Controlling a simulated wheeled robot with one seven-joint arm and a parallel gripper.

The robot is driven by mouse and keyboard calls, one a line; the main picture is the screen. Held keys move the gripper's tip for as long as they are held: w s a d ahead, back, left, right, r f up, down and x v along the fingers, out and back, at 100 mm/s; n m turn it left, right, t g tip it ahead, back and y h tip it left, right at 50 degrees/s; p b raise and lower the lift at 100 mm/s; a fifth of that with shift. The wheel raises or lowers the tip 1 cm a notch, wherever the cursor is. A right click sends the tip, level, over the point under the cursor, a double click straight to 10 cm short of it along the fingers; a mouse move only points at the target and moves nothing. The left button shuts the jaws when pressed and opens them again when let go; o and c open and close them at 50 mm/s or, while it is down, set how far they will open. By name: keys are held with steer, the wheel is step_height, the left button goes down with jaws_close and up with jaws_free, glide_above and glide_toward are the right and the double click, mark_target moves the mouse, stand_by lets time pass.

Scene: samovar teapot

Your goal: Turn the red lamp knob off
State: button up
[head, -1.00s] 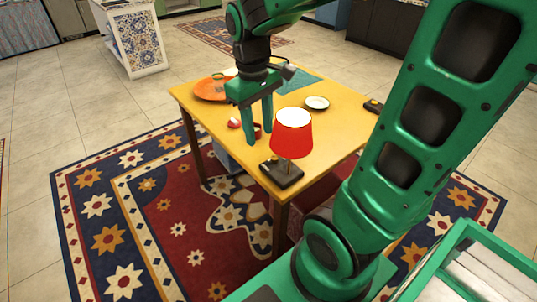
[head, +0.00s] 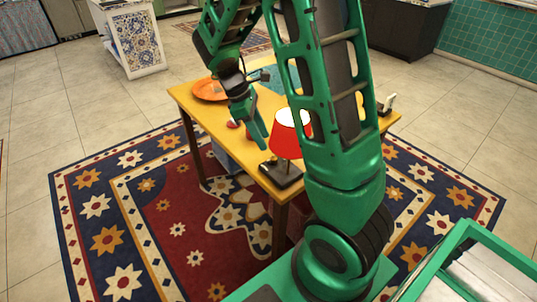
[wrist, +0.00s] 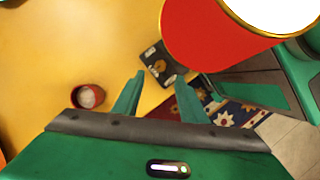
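The lamp (head: 287,138) with a red shade stands on a dark base (head: 282,174) at the front edge of the yellow table. My arm hides the right part of its shade in the head view. In the wrist view the red shade (wrist: 205,35) fills the top right, and the dark base (wrist: 150,55) carries a small round brass-coloured spot, perhaps the knob (wrist: 159,66). My gripper (wrist: 159,80) is open and empty, its fingertips apart and in line with the base. In the head view my gripper (head: 258,140) tilts down just left of the shade.
A small red cup (wrist: 88,97) stands on the yellow table (wrist: 40,60), left of my fingers. An orange plate (head: 210,90) lies at the far left of the table, and a dark object with a white upright part (head: 388,104) stands at its right. A patterned rug (head: 120,240) lies below.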

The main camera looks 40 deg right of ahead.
mark_target(273, 158)
steer(key=x, duration=0.8)
steer(key=shift+f, duration=0.15)
steer(key=shift+c, duration=0.6)
jaws_close()
steer(key=shift+a, duration=0.2)
steer(key=shift+d, duration=0.1)
